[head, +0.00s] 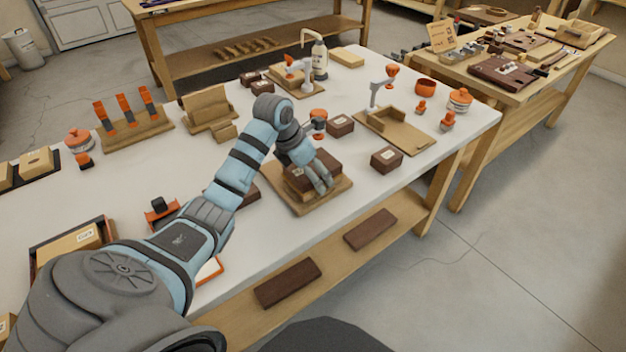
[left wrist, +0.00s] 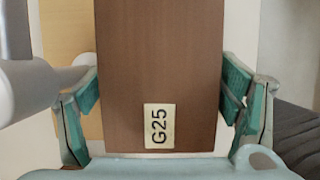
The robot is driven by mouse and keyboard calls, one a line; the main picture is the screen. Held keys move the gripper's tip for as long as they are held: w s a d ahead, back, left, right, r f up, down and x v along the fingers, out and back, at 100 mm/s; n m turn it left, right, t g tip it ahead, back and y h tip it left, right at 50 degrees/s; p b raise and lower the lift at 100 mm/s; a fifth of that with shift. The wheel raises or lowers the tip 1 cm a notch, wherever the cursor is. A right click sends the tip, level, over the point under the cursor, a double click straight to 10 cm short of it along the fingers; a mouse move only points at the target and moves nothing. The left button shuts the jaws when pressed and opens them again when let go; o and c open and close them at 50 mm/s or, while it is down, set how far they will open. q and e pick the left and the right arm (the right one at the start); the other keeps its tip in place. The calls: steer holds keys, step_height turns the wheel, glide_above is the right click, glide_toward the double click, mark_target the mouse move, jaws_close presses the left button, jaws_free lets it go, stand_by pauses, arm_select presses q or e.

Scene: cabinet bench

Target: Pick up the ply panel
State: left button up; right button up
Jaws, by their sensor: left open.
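My left gripper (head: 320,180) is over the front middle of the white bench, pointing down at a dark brown block (head: 318,161) on a light wooden board (head: 286,199). In the left wrist view a dark brown piece with a "G25" label (left wrist: 157,60) lies between the fingers of my left gripper (left wrist: 162,108). The fingers are open, one on each side, with a gap at least on the right. Light wood (left wrist: 68,40) shows to its left. No label names the ply panel, so I cannot tell which piece it is. My right gripper is not in view.
Dark labelled blocks (head: 387,159) (head: 340,125) stand near the board. A tan tray (head: 412,141) with a grey post is to the right. A rack of orange-handled tools (head: 140,135) is at the left. Brown planks (head: 288,282) lie on the lower shelf.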

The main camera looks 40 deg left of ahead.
arm_select(q)
steer(key=shift+w, duration=0.1)
steer(key=c, duration=1.1)
steer(key=shift+o, duration=0.2)
steer(key=shift+r, duration=0.1)
step_height(320, 180, up, 11)
steer(key=shift+f+p, duration=0.1)
steer(key=shift+p, duration=1.1)
step_height(320, 180, up, 9)
steer(key=p, duration=0.7)
steer(key=shift+p, duration=0.3)
